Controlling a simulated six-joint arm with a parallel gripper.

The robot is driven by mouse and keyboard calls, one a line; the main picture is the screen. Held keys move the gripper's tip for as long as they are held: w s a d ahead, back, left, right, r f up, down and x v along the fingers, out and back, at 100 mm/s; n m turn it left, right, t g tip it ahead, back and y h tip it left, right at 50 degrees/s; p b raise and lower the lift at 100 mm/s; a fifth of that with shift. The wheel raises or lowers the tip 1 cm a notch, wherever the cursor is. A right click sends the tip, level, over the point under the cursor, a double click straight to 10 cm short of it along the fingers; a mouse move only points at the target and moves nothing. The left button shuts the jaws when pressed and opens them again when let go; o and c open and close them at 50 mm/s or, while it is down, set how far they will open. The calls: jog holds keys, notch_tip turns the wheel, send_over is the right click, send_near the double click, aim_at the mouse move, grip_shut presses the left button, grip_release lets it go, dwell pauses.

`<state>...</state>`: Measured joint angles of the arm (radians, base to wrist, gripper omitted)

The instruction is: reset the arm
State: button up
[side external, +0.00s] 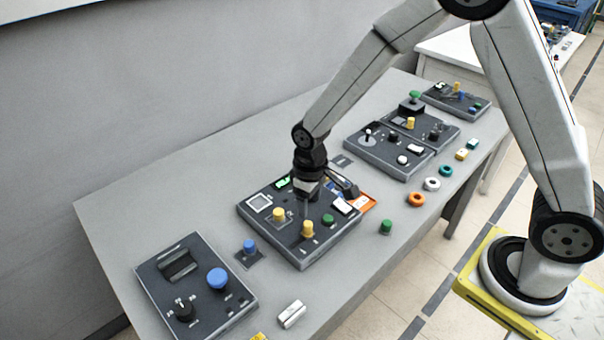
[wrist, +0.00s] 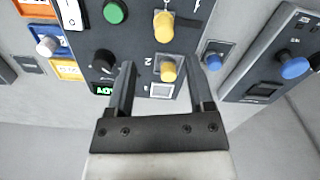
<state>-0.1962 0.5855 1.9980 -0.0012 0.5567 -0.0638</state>
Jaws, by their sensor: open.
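My gripper (side external: 318,192) hangs over the middle control panel (side external: 296,258) on the table, its fingers pointing down. In the wrist view my gripper (wrist: 161,68) is open, its two dark fingers apart. A yellow knob (wrist: 168,70) shows between the fingertips with nothing visibly clamped; whether the fingers straddle it or stay above it I cannot tell. The panel carries another yellow knob (wrist: 163,27), a green button (wrist: 115,12), a black knob (wrist: 103,64) and a lit green display (wrist: 104,90). In the side view my gripper hides part of the panel.
A panel with a blue button (side external: 217,278) is at the front left. A small blue-topped piece (side external: 249,246) stands between panels. More panels (side external: 388,150) stand toward the back right. Orange (side external: 416,199), white and teal rings and a green piece (side external: 386,227) lie along the right edge.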

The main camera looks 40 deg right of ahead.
dwell(0.6)
jog(key=s+d+r+m+t, duration=0.2)
jog(key=s+d+r, duration=0.5)
jog(key=s, duration=0.4)
jog(key=shift+s+d+r+m+t, duration=0.3)
jog(key=shift+d+r+m, duration=0.1)
jog(key=shift+d+m, duration=0.1)
dwell(0.6)
